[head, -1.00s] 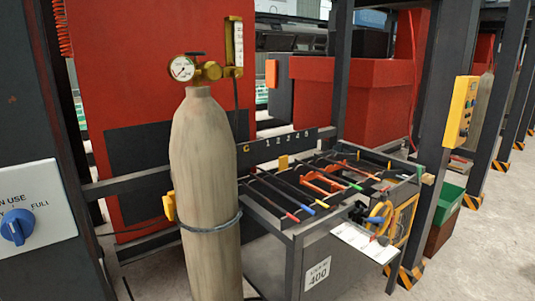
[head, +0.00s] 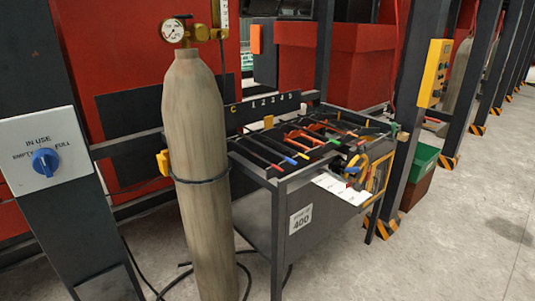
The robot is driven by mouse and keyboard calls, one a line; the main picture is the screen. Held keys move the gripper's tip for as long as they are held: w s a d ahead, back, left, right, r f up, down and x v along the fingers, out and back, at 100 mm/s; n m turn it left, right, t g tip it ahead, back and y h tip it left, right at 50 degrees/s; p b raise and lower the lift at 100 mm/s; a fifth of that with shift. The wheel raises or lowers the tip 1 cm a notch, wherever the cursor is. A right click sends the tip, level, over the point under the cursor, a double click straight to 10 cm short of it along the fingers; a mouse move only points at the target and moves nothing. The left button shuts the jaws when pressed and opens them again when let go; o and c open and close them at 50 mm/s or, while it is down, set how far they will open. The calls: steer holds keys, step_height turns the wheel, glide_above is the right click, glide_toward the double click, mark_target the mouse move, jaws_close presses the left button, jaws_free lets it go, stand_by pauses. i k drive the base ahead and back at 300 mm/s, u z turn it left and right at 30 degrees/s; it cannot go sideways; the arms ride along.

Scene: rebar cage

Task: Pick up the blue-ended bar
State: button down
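The blue-ended bar (head: 268,149) is a thin dark bar lying in the rack on top of the dark metal bench (head: 256,206). Its blue tip points toward the bench's near edge. A red-ended bar (head: 262,157) lies just left of it, and a yellow-tipped one is on its right. The far end of the blue-ended bar is hard to make out at this size. My gripper is not in view.
A tan gas cylinder (head: 196,145) with a gauge stands left of the bench, close to its corner. Dark posts rise at left and right (head: 406,110). Cables lie on the floor by the cylinder. Open concrete floor (head: 450,240) is at the right.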

mark_target(294, 163)
steer(key=k, duration=0.35)
steer(key=u, duration=0.15)
steer(key=i, duration=1.2)
steer(key=u, duration=0.1)
